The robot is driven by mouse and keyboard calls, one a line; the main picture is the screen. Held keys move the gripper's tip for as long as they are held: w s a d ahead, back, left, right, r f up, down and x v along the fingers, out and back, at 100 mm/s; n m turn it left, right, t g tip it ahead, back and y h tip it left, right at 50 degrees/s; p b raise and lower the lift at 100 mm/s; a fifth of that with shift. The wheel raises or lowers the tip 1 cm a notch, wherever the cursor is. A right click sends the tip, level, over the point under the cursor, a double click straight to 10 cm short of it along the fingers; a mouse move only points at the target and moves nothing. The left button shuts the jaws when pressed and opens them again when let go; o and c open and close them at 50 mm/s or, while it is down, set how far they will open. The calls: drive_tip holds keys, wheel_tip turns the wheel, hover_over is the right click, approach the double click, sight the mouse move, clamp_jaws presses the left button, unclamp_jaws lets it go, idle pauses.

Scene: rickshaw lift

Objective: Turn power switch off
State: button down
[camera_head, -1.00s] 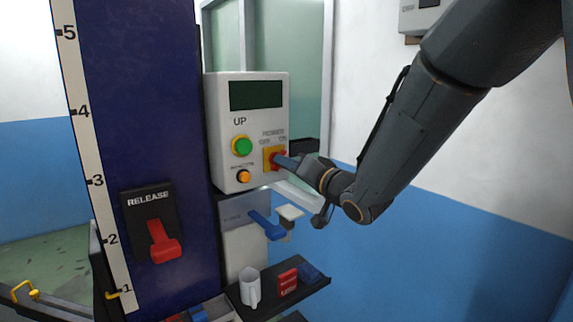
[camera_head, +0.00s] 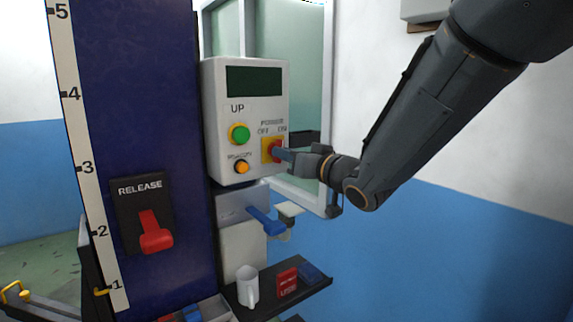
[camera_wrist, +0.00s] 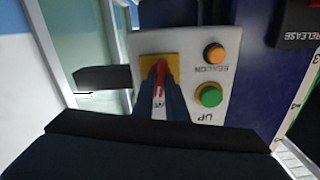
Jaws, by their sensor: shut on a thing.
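The power switch (camera_head: 274,149) is a red knob on a yellow plate, on the right side of a white control box (camera_head: 218,112). Labels OFF and ON show above it. My gripper (camera_head: 284,154) reaches in from the right and is shut on the red knob. In the wrist view, the dark fingers of my gripper (camera_wrist: 161,88) close around the red knob (camera_wrist: 161,70), in front of the yellow plate (camera_wrist: 146,62). The fingers hide part of the knob, and its exact angle is hard to tell.
The box also carries a green UP button (camera_head: 239,134), an orange beacon button (camera_head: 241,167) and a dark display (camera_head: 253,81). A red release lever (camera_head: 154,231) is on the blue column.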

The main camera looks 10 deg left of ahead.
drive_tip(key=n+b, duration=1)
idle(0.5)
drive_tip(key=c, duration=1.8)
unclamp_jaws()
drive_tip(key=shift+o, duration=0.2)
drive_tip(key=b+v, duration=0.1)
drive_tip(key=v, duration=0.6)
drive_tip(key=shift+s+d, duration=0.25)
drive_tip(key=shift+s, duration=0.05)
